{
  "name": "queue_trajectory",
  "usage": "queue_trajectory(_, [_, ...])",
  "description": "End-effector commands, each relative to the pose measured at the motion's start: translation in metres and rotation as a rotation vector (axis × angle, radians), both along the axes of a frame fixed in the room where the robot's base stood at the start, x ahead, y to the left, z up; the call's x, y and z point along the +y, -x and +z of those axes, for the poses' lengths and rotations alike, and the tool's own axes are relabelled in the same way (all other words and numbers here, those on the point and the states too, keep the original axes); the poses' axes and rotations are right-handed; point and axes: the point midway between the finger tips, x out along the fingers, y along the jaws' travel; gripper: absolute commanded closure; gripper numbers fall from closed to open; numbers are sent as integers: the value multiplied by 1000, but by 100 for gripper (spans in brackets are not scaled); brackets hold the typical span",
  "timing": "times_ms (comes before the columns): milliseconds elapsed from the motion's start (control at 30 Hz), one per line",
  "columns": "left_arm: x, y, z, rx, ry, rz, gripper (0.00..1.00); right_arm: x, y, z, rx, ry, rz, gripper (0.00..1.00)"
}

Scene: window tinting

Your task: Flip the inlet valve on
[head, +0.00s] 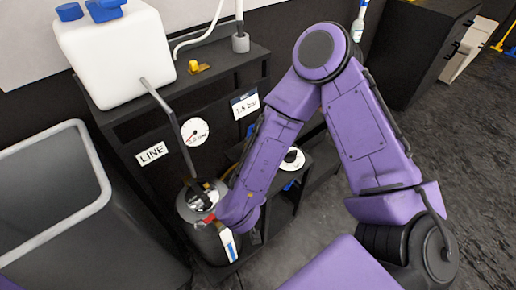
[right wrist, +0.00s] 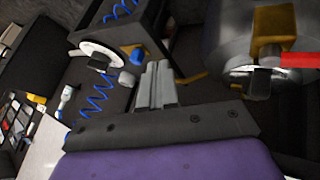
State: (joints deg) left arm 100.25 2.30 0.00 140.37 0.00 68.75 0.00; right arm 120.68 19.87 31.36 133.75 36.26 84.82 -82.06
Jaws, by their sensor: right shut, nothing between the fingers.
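The inlet valve shows in the right wrist view as a brass body (right wrist: 274,28) with a red lever (right wrist: 298,60), on top of a grey metal tank (right wrist: 226,50). In the head view the tank (head: 187,212) stands low in front of the shelf, with a bit of the red lever (head: 209,219) showing beside my purple wrist. My right gripper (right wrist: 157,72) is shut and empty. In the wrist view its fingers are left of the tank, apart from the lever. In the head view my wrist mostly hides it. My left gripper is not in view.
A black shelf carries a white container (head: 120,50), a gauge (head: 195,131) and a LINE label (head: 152,153). A white disc (head: 292,160) sits on a low stand right of the tank. A grey bin (head: 50,190) is at left. Open floor lies at right.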

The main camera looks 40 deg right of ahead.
Motion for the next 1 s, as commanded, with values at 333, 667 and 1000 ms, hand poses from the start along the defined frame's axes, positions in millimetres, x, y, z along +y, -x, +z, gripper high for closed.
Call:
queue_trajectory(333, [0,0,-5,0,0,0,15,14,-15,29,61,43,71,100])
queue_trajectory(667, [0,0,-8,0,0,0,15,4,-23,10,63,42,69,100])
queue_trajectory(1000, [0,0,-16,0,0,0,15,-29,-53,-49,63,43,67,100])
